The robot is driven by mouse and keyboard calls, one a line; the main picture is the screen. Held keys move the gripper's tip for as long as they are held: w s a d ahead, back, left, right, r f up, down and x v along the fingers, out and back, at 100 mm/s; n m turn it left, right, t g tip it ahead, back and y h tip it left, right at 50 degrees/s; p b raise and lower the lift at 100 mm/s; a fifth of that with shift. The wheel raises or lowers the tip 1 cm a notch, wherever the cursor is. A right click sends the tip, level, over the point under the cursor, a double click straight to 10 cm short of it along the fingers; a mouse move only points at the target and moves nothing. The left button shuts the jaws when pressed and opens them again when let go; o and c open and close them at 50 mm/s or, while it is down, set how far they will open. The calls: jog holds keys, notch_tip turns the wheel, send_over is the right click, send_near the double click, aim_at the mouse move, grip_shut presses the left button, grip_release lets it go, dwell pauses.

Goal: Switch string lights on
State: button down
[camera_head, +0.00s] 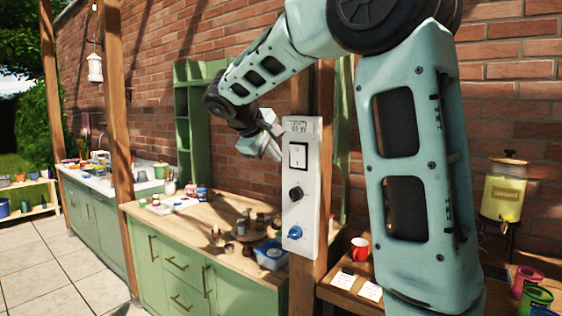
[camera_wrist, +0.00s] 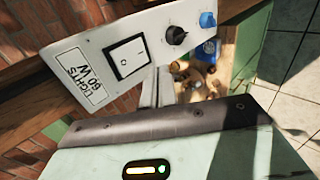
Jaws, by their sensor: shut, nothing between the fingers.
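A white control panel (camera_head: 302,215) is fixed to a wooden post. It carries a white rocker switch (camera_head: 298,156) in a black frame, a black knob (camera_head: 296,193) and a blue knob (camera_head: 295,232). In the wrist view the panel (camera_wrist: 97,57) shows a label (camera_wrist: 80,80) reading "LIGHTS 60 W" beside the rocker switch (camera_wrist: 128,58). My gripper (camera_head: 276,154) is shut and empty, just left of the panel at switch height. In the wrist view its fingers (camera_wrist: 166,84) point towards the panel, below the switch. I cannot tell if they touch it.
A green cabinet with a wooden top (camera_head: 180,212) holds jars and a blue bin (camera_head: 270,255) below the panel. A red mug (camera_head: 360,249) and a drink dispenser (camera_head: 502,192) stand to the right. A brick wall (camera_head: 240,160) is behind. Paved floor is free at left.

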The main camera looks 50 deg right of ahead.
jog(key=shift+a+f+b+v, duration=0.1)
jog(key=shift+f+b+v, duration=0.05)
jog(key=shift+v, duration=0.75)
jog(key=shift+a+f+b+v, duration=0.15)
jog(key=shift+b+v, duration=0.05)
jog(key=shift+v, duration=0.7)
jog(key=shift+a+f+b+v, duration=0.1)
jog(key=shift+b+v, duration=0.05)
jog(key=shift+v, duration=0.75)
